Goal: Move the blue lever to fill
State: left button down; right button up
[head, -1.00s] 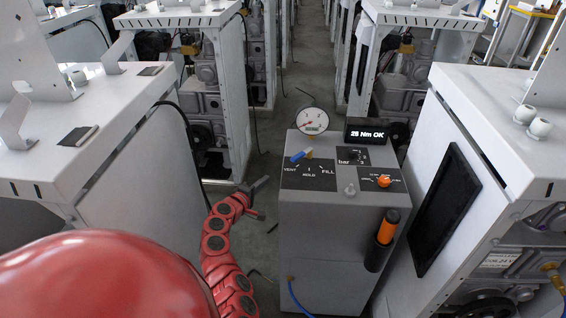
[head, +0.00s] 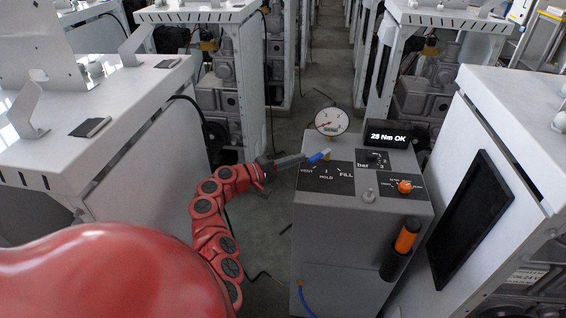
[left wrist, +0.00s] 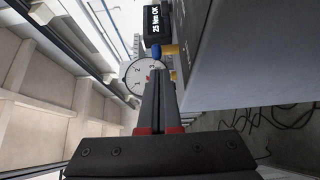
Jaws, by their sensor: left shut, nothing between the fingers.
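The blue lever (head: 317,157) is on top of the grey dispenser cabinet, above the panel marked VENT, HOLD and FILL (head: 326,176). It lies slanted, its lower-left end on the VENT side. It also shows in the left wrist view (left wrist: 156,52), beside a yellow fitting (left wrist: 171,49). My left gripper (head: 302,159) is shut and empty, its tips at the left end of the lever. In the left wrist view the shut fingers (left wrist: 158,75) point toward the lever; whether they touch it I cannot tell. My right gripper is not in view.
A round gauge (head: 332,121) and a display reading 25 Nm OK (head: 388,135) stand behind the lever. An orange knob (head: 404,187) is to the right, and an orange-handled tool (head: 407,236) is on the cabinet's front. White machine frames (head: 95,130) flank the aisle.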

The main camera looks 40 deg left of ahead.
pick_arm(q)
jog(key=shift+x, duration=0.9)
